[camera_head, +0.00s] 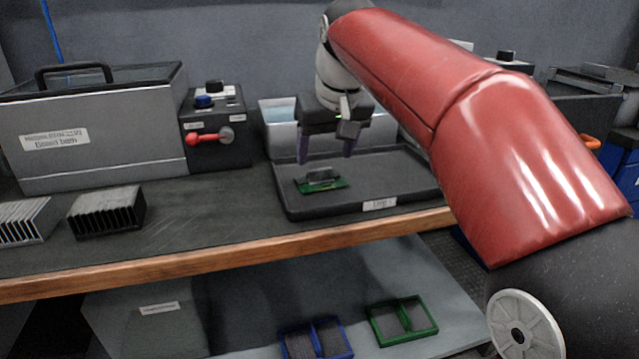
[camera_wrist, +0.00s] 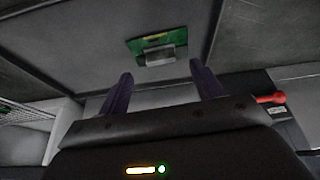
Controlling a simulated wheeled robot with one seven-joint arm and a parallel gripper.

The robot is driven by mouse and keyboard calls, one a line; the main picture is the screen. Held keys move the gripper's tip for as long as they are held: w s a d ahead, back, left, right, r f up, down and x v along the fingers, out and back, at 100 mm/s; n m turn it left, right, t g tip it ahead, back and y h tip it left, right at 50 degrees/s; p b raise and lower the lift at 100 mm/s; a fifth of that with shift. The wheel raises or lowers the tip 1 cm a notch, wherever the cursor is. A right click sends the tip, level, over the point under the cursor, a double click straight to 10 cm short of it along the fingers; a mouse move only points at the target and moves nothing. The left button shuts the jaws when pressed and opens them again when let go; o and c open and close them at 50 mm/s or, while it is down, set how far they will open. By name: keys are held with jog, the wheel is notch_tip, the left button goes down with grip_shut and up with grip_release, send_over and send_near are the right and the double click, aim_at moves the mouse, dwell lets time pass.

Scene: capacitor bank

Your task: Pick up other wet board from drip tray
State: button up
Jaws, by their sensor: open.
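A green board (camera_head: 321,181) with a grey block on it lies in the black drip tray (camera_head: 400,207), towards its left side. It is the only board I can make out in the tray. My gripper (camera_head: 325,157) is open and empty above the tray, pointing down, with its dark purple fingertips a little above and behind the board. In the wrist view the board (camera_wrist: 156,46) shows beyond the gap between the two fingers (camera_wrist: 160,85), apart from them. My red arm covers the tray's right end in the head view.
A lidded metal bath (camera_head: 100,150) stands at left, beside a control box (camera_head: 218,150) with a red lever. A light bin (camera_head: 278,128) stands behind the tray. Blue (camera_head: 316,340) and green (camera_head: 402,320) trays lie on the lower shelf.

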aim_at(321, 170)
jog(key=b+x, duration=0.1)
jog(key=x, duration=0.4)
jog(key=shift+r, duration=0.1)
jog(key=shift+c, duration=0.3)
jog(key=c, duration=1)
jog(key=shift+r, duration=0.1)
